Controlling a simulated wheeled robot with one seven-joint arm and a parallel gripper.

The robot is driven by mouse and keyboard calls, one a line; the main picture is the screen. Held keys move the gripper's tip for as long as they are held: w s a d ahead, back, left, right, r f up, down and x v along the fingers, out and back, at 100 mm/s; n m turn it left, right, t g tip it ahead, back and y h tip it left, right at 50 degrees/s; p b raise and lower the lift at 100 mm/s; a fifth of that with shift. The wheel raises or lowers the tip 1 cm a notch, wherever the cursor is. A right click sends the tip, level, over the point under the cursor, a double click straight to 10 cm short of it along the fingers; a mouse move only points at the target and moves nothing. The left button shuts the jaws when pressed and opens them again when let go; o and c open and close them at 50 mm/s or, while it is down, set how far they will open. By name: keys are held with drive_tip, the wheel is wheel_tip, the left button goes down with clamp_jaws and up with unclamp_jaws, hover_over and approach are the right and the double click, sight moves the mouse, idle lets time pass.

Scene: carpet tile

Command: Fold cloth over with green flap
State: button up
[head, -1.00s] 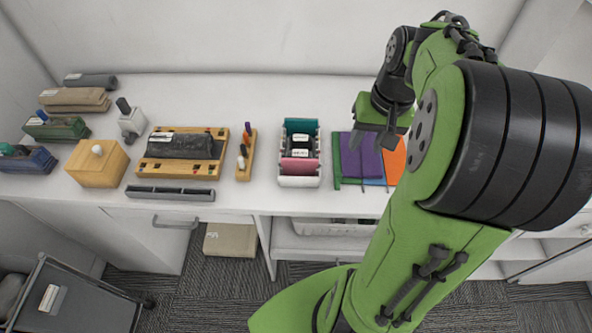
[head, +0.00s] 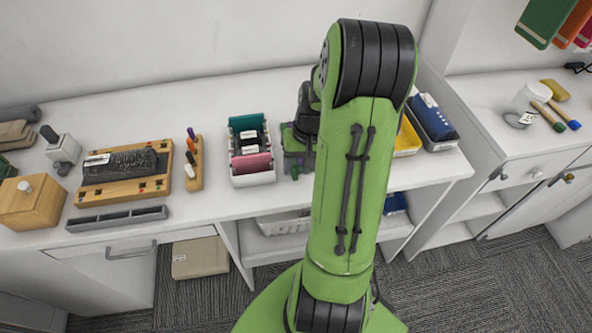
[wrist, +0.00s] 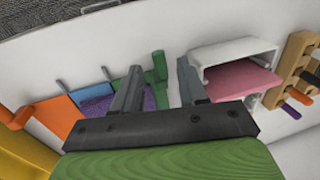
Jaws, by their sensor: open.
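My gripper (wrist: 160,66) is open, with one finger on each side of the green strip in the picture. I cannot tell whether either finger touches it.
The white holder (head: 253,179) with pink and teal items stands close left of my gripper. A narrow wooden holder (head: 193,177) and a wooden tray (head: 125,192) are further left.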

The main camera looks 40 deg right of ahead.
drive_tip(key=shift+w+a+f, duration=0.1)
drive_tip(key=shift+f, duration=0.6)
clamp_jaws()
